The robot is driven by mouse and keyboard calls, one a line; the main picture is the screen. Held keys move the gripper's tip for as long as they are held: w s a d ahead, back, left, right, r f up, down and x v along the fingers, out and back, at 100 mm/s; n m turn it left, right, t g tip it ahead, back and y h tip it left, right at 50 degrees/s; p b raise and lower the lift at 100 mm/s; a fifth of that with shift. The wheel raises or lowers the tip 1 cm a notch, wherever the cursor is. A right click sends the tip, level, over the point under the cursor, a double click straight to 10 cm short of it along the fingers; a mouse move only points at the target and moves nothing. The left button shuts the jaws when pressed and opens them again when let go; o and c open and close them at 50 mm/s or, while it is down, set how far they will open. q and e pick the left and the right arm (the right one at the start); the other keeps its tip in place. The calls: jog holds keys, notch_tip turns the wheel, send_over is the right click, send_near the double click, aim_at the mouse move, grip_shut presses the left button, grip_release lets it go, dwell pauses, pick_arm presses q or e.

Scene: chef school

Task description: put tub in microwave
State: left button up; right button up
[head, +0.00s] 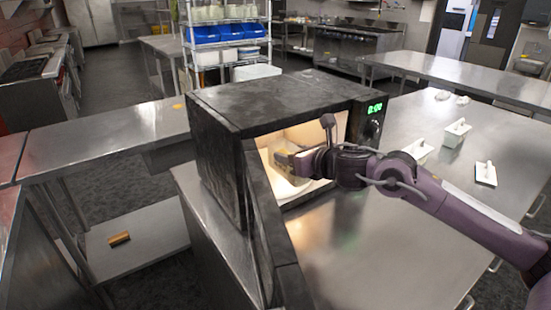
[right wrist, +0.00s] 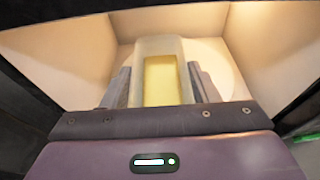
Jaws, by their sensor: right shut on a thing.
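The black microwave (head: 235,97) stands on a steel table with its door (head: 270,225) swung open toward me. Its lit cream cavity shows in both views. My right gripper (head: 296,163) reaches into the cavity from the right. In the right wrist view its two fingers (right wrist: 160,88) are on either side of the tub (right wrist: 160,48), a pale translucent container with a yellow inside. The gripper is shut on the tub, inside the cavity. In the head view the tub is mostly hidden by the gripper. I cannot tell whether it touches the cavity floor. My left gripper is not in view.
The steel table (head: 370,250) is bare in front of the microwave. White containers (head: 456,132) and a small white tray (head: 485,174) stand to the right. The open door's edge is close to the left of my right arm. A rack with blue bins (head: 228,31) stands behind.

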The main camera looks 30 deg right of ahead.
aim_at(275, 164)
jog(key=w, duration=0.2)
jog(key=w+a+p, duration=0.1)
jog(key=w, duration=0.2)
jog(key=w+p, duration=0.1)
jog(key=w, duration=0.1)
jog(key=shift+w+a+r, duration=0.15)
jog(key=shift+w+a, duration=0.05)
jog(key=shift+a, duration=0.05)
notch_tip(275, 164, down, 3)
jog(key=shift+s+r+p, duration=0.1)
jog(key=shift+r+p, duration=0.1)
jog(key=shift+p, duration=0.1)
notch_tip(275, 164, down, 4)
jog(key=shift+s+r+p, duration=0.1)
jog(key=shift+r+p, duration=0.1)
jog(key=shift+p, duration=0.25)
jog(key=shift+f+p, duration=0.25)
jog(key=shift+p, duration=0.1)
jog(key=shift+w+f, duration=0.25)
